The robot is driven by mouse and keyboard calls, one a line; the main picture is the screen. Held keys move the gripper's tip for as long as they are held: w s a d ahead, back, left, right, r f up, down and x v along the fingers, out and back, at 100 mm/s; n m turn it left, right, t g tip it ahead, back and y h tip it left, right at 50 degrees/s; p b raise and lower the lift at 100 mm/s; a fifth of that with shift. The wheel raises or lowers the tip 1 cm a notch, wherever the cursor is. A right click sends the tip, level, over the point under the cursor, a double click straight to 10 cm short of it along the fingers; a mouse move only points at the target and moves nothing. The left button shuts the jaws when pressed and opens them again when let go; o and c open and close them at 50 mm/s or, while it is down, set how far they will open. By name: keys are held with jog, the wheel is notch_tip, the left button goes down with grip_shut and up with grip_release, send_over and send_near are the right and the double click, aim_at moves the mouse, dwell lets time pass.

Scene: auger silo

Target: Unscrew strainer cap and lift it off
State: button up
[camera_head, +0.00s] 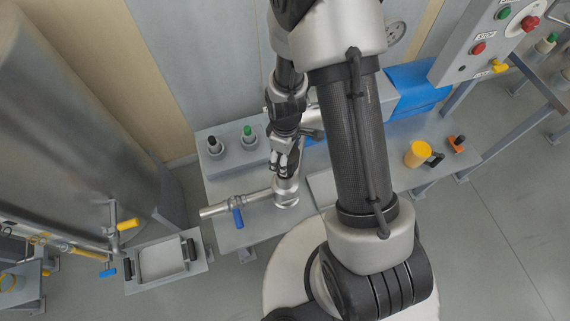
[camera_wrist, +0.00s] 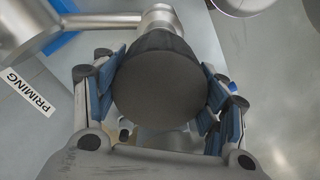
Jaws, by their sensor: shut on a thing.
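The strainer cap is a dark round cap (camera_wrist: 158,90) that fills the middle of the wrist view, its flat face towards the camera. My gripper (camera_wrist: 160,98) has blue-padded fingers on the left and right sides of the cap, shut on it. In the head view my gripper (camera_head: 281,163) points down over the silver strainer body (camera_head: 287,197) on the bench pipe. The cap is mostly hidden there by the fingers. I cannot tell whether its thread is still engaged.
A pipe with a blue-handled valve (camera_head: 238,218) runs left from the strainer on the grey bench (camera_head: 225,180). Black and green push buttons (camera_head: 248,133) stand behind. A yellow cup (camera_head: 417,154) is at right. A tray with black handles (camera_head: 162,262) sits lower left. A PRIMING label (camera_wrist: 28,92) shows.

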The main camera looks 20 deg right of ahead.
jog(key=shift+r+p, duration=1.05)
jog(key=shift+r, duration=0.5)
